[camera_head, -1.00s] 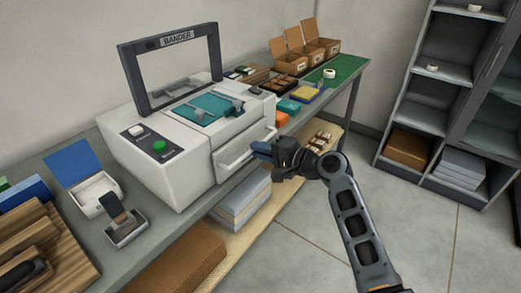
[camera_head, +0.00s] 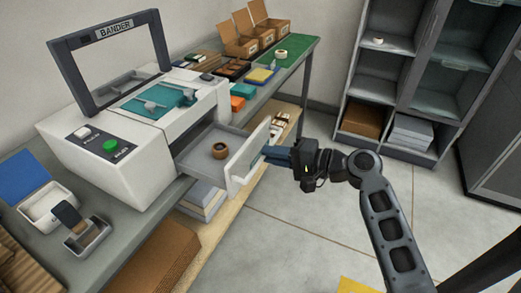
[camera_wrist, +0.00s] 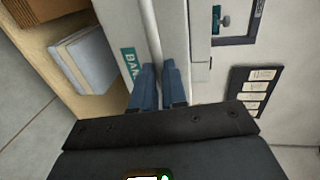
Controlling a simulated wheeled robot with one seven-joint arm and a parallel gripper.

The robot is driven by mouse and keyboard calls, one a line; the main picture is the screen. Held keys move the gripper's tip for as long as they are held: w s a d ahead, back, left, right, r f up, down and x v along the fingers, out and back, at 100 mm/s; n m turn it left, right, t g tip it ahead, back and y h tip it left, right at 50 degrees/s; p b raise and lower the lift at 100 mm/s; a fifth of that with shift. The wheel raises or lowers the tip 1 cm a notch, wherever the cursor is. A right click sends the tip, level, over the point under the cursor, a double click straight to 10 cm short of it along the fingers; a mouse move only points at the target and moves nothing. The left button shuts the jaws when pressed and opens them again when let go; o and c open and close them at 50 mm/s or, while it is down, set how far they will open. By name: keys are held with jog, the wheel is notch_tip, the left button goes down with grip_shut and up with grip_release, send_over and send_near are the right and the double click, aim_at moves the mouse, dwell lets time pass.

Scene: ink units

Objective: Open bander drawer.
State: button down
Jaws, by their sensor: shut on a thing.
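The bander (camera_head: 130,135) is a pale grey machine on the bench, with its dark framed lid raised and labelled BANDER. Its drawer (camera_head: 200,148) is pulled well out of the front, and a brown roll (camera_head: 219,150) sits inside it. My gripper (camera_head: 270,155) is at the drawer's front panel, its blue fingers on the handle side. In the wrist view the two blue fingers (camera_wrist: 159,75) are closed around the pale handle bar (camera_wrist: 152,40) of the drawer. A teal label shows beside the left finger.
The grey bench (camera_head: 120,225) carries a white box, a tape dispenser (camera_head: 80,230), coloured pads and open cardboard boxes (camera_head: 255,32). A wooden lower shelf (camera_head: 215,225) holds stacks beneath the drawer. Grey shelving (camera_head: 390,80) stands behind. The floor right of the bench is open.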

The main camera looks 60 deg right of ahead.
jog(key=shift+s, duration=0.3)
jog(key=c, duration=1.2)
grip_release()
jog(key=shift+o, duration=0.2)
jog(key=b+v, duration=0.1)
jog(key=v, duration=0.6)
jog(key=shift+s, duration=0.4)
jog(key=shift+a, duration=0.1)
